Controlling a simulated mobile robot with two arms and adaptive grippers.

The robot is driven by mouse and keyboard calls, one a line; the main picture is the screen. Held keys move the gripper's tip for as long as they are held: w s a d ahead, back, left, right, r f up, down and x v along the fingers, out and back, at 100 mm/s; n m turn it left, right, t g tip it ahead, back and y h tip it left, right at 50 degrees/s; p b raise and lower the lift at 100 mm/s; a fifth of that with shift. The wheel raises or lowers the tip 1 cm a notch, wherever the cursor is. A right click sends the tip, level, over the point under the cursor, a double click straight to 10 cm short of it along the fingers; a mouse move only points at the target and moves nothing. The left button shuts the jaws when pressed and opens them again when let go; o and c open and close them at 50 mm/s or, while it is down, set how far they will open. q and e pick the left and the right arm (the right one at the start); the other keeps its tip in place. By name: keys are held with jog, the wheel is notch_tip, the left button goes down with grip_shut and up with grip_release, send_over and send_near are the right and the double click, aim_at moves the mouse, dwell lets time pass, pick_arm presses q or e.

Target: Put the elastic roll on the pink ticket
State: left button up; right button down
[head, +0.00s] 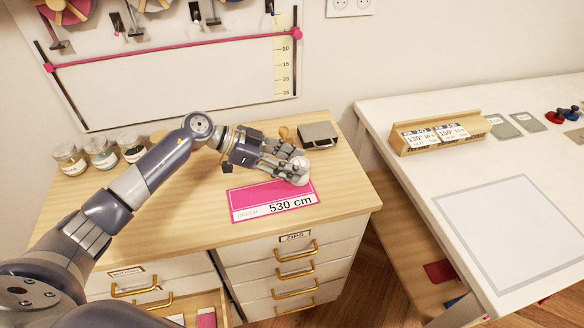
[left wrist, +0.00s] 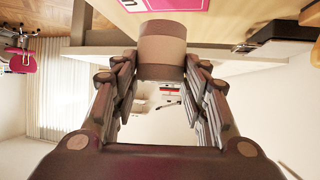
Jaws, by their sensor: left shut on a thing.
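My left gripper (head: 290,168) reaches over the wooden cabinet top and is shut on the elastic roll (head: 301,172). The roll is pale and cylindrical, and it also shows as a beige-brown cylinder between the fingers in the left wrist view (left wrist: 162,48). The pink ticket (head: 243,197) lies flat near the cabinet's front edge and reads "530 cm". In the head view the roll and fingers overlap the ticket's upper right part. I cannot tell whether the roll touches it. Part of the ticket shows in the left wrist view (left wrist: 172,5). My right gripper is not in view.
Several glass jars (head: 103,153) stand at the cabinet's back left. A grey box-like thing (head: 318,134) and a small wooden knob (head: 284,132) are behind the gripper. A white table (head: 420,170) stands at right. Below, a drawer (head: 200,305) is open.

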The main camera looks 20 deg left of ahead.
pick_arm(q)
jog(key=shift+w, duration=0.55)
jog(key=shift+a+f+p, duration=0.1)
jog(key=shift+f+p, duration=0.2)
jog(key=shift+f, duration=1.55)
jog(key=o, duration=1)
jog(key=b+v, duration=0.2)
jog(key=v, duration=1)
